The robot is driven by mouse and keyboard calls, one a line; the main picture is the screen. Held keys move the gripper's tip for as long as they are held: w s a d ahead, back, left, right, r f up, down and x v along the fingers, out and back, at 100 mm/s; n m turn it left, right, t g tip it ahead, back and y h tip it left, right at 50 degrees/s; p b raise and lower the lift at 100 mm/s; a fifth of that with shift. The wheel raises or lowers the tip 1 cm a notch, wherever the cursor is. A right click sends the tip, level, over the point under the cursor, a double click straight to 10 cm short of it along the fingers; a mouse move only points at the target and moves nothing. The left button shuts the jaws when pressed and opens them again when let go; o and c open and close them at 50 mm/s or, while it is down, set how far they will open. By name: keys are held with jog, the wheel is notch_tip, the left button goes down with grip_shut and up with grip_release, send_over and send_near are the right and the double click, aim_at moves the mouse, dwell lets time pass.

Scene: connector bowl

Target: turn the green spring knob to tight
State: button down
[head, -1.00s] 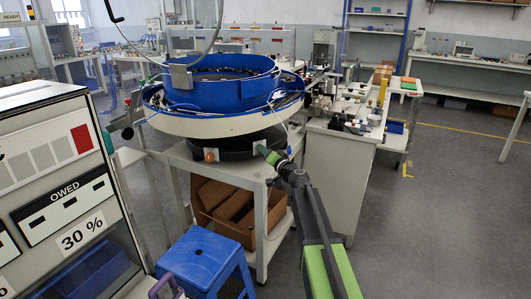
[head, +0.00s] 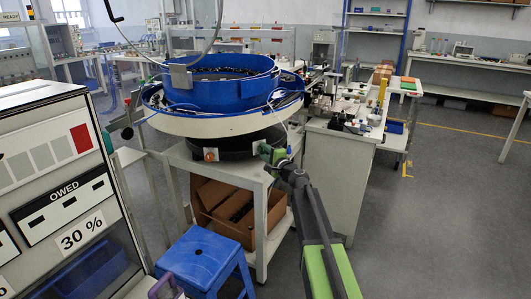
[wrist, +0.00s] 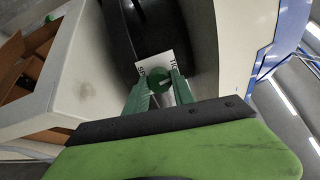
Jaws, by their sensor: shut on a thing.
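The green spring knob (wrist: 158,76) sits between the fingertips of my gripper (wrist: 160,84) in the wrist view. My green fingers are shut on it from both sides. A white label (wrist: 149,70) lies behind the knob, with partly covered lettering; "TI" shows at its right end. A pale mark shows on the knob, but I cannot tell its exact setting. In the head view my gripper (head: 268,153) is at the black base (head: 235,146) under the blue feeder bowl (head: 220,88); the knob is mostly hidden there by the fingers.
The bowl stands on a grey table (head: 185,157) with cardboard boxes (head: 228,212) below. An orange knob (head: 211,154) sits left of my gripper. Floor at right is clear.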

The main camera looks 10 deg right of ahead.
jog(key=shift+a+m, duration=0.1)
jog(key=shift+m, duration=0.7)
jog(key=c, duration=1.1)
grip_release()
jog(key=shift+o, duration=0.2)
jog(key=v, duration=1.7)
jog(key=shift+s, duration=0.2)
